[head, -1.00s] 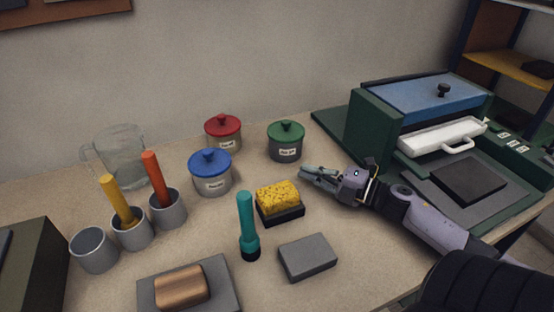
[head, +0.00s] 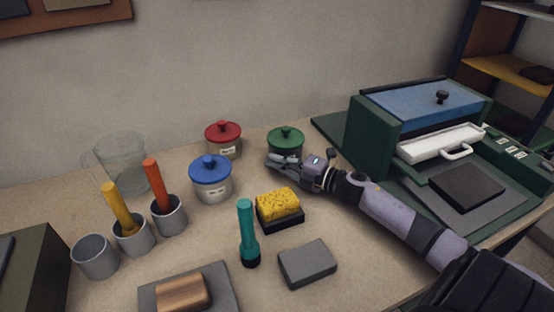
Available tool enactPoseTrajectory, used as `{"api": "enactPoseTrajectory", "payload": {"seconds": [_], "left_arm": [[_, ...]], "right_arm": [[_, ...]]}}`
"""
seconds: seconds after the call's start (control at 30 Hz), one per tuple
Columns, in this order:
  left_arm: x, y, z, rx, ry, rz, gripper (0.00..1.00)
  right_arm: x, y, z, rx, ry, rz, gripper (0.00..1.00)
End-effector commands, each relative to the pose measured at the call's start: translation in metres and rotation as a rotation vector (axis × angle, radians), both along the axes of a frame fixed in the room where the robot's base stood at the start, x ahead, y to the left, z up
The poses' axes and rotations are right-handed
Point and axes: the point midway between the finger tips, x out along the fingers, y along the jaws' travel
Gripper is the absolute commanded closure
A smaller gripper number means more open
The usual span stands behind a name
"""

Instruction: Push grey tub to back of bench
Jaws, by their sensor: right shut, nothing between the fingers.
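Three grey tubs with coloured lids stand on the bench (head: 350,215): a red-lidded tub (head: 228,151), a blue-lidded tub (head: 211,189) and a green-lidded tub (head: 285,138). No lidded tub is grey all over; their lids differ. My right gripper (head: 270,160) is shut and empty, its fingers pointing left, just in front of the green-lidded tub. It hides that tub's lower front and label; I cannot tell if they touch. My left gripper is not in view.
Several open grey cups stand at left, two holding a yellow (head: 117,207) and an orange handle (head: 158,185). A clear jug (head: 125,165), teal torch (head: 247,232), yellow sponge (head: 277,205), grey block (head: 307,263) and green machine (head: 372,135) stand around. Bare bench lies behind the tubs.

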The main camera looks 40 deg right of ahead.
Motion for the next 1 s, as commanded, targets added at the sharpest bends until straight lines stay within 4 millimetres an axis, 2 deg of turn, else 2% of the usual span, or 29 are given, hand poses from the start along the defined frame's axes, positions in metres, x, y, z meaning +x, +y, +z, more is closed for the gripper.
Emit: {"api": "enactPoseTrajectory", "payload": {"seconds": [0.37, 0.63, 1.0], "left_arm": [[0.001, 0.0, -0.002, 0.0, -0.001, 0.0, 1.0], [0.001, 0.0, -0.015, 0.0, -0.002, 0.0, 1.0], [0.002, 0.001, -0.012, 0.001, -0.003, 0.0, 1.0]], "right_arm": [[0.0, -0.004, 0.0, -0.001, -0.002, 0.0, 1.0], [0.004, -0.038, -0.001, 0.0, -0.001, -0.002, 1.0], [0.003, -0.036, 0.001, 0.0, -0.001, 0.0, 1.0]]}}
